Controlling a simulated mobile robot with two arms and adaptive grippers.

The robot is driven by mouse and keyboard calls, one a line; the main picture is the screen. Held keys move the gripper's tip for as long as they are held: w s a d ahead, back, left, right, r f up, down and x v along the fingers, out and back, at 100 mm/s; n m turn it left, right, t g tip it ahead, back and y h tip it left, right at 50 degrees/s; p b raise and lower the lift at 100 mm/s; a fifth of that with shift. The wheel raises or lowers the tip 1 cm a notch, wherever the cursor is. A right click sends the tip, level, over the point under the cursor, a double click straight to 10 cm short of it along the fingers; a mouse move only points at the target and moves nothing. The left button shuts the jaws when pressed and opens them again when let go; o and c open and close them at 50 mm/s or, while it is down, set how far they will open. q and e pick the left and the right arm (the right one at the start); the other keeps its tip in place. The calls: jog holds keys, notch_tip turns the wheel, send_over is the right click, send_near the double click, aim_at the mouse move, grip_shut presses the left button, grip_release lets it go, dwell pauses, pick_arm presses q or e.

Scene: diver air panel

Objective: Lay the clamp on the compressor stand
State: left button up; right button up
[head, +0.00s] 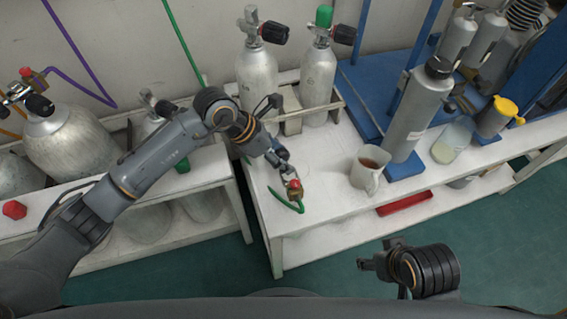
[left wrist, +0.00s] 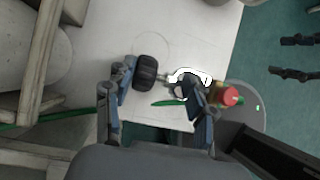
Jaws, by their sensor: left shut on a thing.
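My left gripper (head: 283,165) is shut on the clamp, low over the front left part of a white-topped stand (head: 335,190), which I take for the compressor stand. The clamp shows a brass body with a red knob (head: 294,187). In the left wrist view the clamp's silver yoke (left wrist: 190,78) is between the fingers (left wrist: 160,85), with a black handwheel (left wrist: 147,70) at its left and the red knob at its right. A green hose runs from it. I cannot tell whether it touches the top. My right gripper (head: 381,256) appears open and empty, in front of the stand.
A measuring jug (head: 368,170) and a tall grey cylinder (head: 415,115) stand right of the clamp. Two silver cylinders (head: 258,75) stand in a rack behind. A lower white bench (head: 215,165) with cylinders is at left. A red tray (head: 403,203) lies on the lower shelf.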

pick_arm(q)
jog(key=shift+w+d+f, duration=0.35)
jog(key=shift+w+f, duration=0.25)
jog(key=shift+f, duration=0.15)
jog(key=shift+f+b, duration=0.5)
jog(key=shift+f, duration=0.95)
jog(key=shift+f, duration=0.15)
jog(key=o, duration=1.6)
jog(key=shift+o, duration=0.2)
